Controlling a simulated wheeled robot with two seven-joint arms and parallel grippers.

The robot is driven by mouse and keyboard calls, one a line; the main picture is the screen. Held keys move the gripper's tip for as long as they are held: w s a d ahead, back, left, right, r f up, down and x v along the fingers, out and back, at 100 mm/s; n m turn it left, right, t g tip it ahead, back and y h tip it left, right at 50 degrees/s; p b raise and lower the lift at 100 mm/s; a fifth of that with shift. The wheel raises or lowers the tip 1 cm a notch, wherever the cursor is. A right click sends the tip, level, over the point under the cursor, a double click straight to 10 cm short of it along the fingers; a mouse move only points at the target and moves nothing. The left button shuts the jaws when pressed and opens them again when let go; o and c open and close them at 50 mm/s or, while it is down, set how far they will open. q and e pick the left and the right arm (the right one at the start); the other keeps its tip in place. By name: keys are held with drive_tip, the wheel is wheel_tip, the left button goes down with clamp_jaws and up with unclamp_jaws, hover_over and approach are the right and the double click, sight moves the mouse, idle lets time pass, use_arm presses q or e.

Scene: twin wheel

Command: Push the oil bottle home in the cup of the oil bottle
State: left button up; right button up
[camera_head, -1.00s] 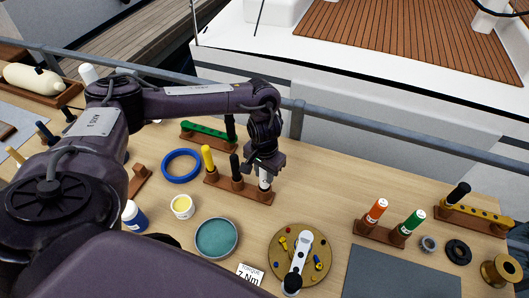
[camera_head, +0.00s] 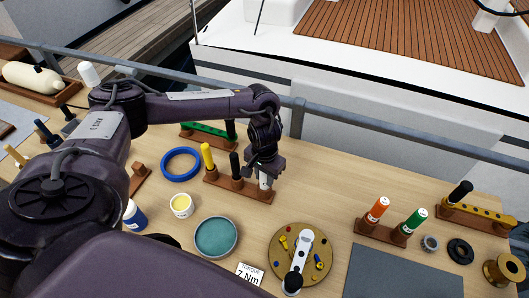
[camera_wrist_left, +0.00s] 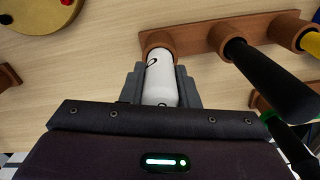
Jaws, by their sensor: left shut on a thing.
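The oil bottle (camera_wrist_left: 162,78), white with a drop mark, is between the fingers of my left gripper (camera_wrist_left: 161,88) in the left wrist view. Its far end is at the mouth of a brown cup (camera_wrist_left: 158,40) at the end of a wooden rack and seems to be inside it; how deep it sits is hidden. In the head view my left gripper (camera_head: 264,171) is low over the right end of the rack (camera_head: 222,184), with a bit of the white bottle (camera_head: 265,180) showing below it. The left gripper is shut on the bottle. My right gripper is not in view.
A black-handled tool (camera_head: 235,165) and a yellow-handled one (camera_head: 208,156) stand in the same rack, close beside the gripper. A blue ring (camera_head: 181,151) lies to the left. A round brass tray (camera_head: 275,255) is in front.

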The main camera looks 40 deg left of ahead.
use_arm(q)
drive_tip(key=o, duration=1.1)
wheel_tip(320, 180, up, 8)
drive_tip(key=shift+f, duration=0.15)
